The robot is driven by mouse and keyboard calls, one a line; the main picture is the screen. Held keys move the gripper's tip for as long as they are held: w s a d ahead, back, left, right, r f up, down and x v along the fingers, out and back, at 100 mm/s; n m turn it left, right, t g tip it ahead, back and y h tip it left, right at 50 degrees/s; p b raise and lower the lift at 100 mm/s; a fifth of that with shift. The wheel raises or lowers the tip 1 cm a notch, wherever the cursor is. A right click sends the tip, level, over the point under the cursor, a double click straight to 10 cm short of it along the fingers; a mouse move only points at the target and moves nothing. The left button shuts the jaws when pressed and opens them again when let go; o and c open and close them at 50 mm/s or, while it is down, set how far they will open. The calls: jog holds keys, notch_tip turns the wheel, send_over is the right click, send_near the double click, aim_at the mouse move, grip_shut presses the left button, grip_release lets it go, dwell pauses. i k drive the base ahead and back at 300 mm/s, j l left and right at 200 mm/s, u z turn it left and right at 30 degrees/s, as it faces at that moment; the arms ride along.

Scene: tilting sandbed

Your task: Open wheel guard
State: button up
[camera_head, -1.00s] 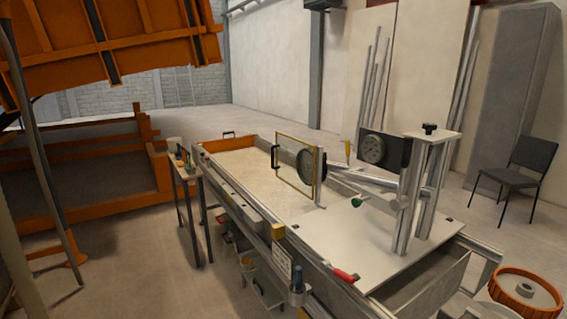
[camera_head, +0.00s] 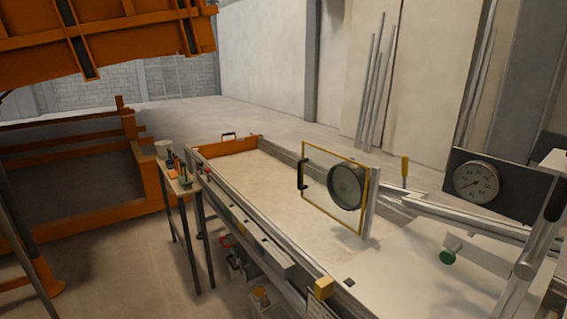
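The wheel guard (camera_head: 318,181) is a clear panel in a yellow frame, standing upright over the sandbed (camera_head: 247,187). A black handle (camera_head: 301,174) is on its left edge, and its right edge meets a pale upright post (camera_head: 371,203). A dark round wheel (camera_head: 346,186) shows at the right part of the panel, seemingly behind it. My gripper is not in view.
A small tool table (camera_head: 180,185) stands left of the sandbed. An orange frame (camera_head: 135,205) is farther left. Floor between them looks clear.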

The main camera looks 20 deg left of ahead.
aim_at(300, 169)
jog(key=i+j, duration=0.45)
jog(key=j, duration=0.3)
jog(key=i+j, duration=0.45)
jog(key=j, duration=0.3)
jog(key=i+j, duration=0.25)
jog(key=j+z, duration=0.05)
jog(key=j, duration=0.05)
